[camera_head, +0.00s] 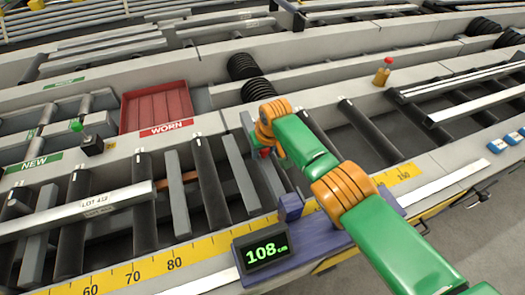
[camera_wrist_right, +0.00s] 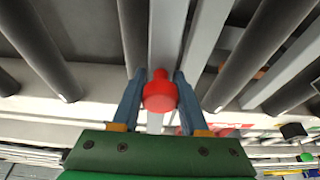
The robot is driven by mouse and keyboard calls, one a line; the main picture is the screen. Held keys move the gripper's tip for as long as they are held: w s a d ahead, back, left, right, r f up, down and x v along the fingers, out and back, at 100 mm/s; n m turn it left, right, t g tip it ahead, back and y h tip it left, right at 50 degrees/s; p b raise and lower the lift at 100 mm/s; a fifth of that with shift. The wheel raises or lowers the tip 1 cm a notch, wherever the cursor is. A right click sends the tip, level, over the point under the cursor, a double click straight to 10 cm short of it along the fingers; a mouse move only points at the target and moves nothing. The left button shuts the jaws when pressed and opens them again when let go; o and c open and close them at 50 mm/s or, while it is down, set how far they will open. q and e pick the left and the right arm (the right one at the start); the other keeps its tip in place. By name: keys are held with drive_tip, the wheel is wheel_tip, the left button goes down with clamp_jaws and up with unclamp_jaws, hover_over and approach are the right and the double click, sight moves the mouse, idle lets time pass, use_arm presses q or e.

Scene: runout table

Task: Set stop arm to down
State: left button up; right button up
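A red knob (camera_wrist_right: 160,95) shows in the wrist view, in front of a long grey bar (camera_wrist_right: 170,30). My right gripper (camera_wrist_right: 160,78) has one blue finger on each side of the knob, very close to it. I cannot tell if the fingers touch it. In the head view my right gripper (camera_head: 262,150) reaches over the rollers, with a little red showing at its tip. The purple stop carriage (camera_head: 300,262) sits on the yellow scale with a display (camera_head: 264,249) reading 108 cm. My arm hides much of the stop arm. My left gripper is not in view.
A red WORN tray (camera_head: 157,107) stands behind the rollers. A LOT 412 bar (camera_head: 100,203) lies across rollers at left. Dark rollers (camera_head: 210,180) and grey slats surround my gripper.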

sight(266, 151)
drive_tip(key=o, duration=0.3)
drive_tip(key=shift+r, duration=0.1)
drive_tip(key=shift+s, duration=0.15)
drive_tip(key=p+v, duration=0.3)
drive_tip(key=shift+r+p, duration=0.3)
drive_tip(key=shift+p, duration=0.1)
drive_tip(key=v, duration=0.3)
drive_tip(key=shift+d+f, duration=0.1)
drive_tip(key=shift+s+r, duration=0.15)
drive_tip(key=shift+r, duration=0.15)
